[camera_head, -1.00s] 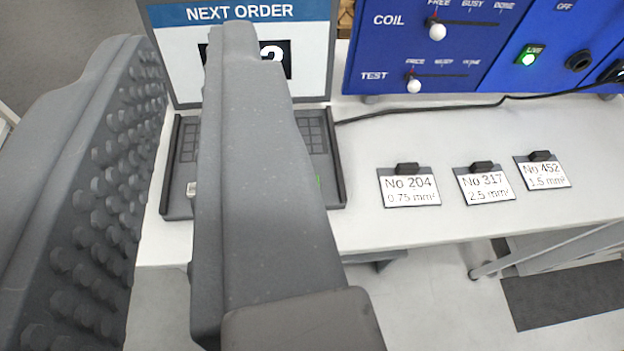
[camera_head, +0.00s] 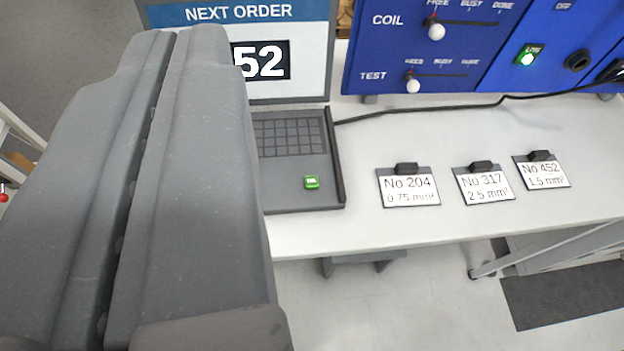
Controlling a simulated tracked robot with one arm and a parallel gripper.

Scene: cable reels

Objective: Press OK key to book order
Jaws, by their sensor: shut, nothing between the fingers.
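The green OK key (camera_head: 311,182) sits at the lower right of the laptop's keyboard deck (camera_head: 328,199), in plain view. The laptop screen (camera_head: 310,62) reads "NEXT ORDER" above a number ending in 52; its left part is hidden. My gripper (camera_head: 172,40) is shut and empty, its two grey fingers side by side. It fills the left of the view and covers the left part of the laptop. In the picture its tips lie to the left of the OK key, apart from it. I cannot tell its height above the deck.
Three tags, No 204 (camera_head: 410,190), No 317 (camera_head: 485,188) and No 452 (camera_head: 543,174), lie on the white bench (camera_head: 360,235) to the right. A blue panel (camera_head: 480,45) with COIL and TEST sliders stands behind. A black cable (camera_head: 430,110) crosses the bench.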

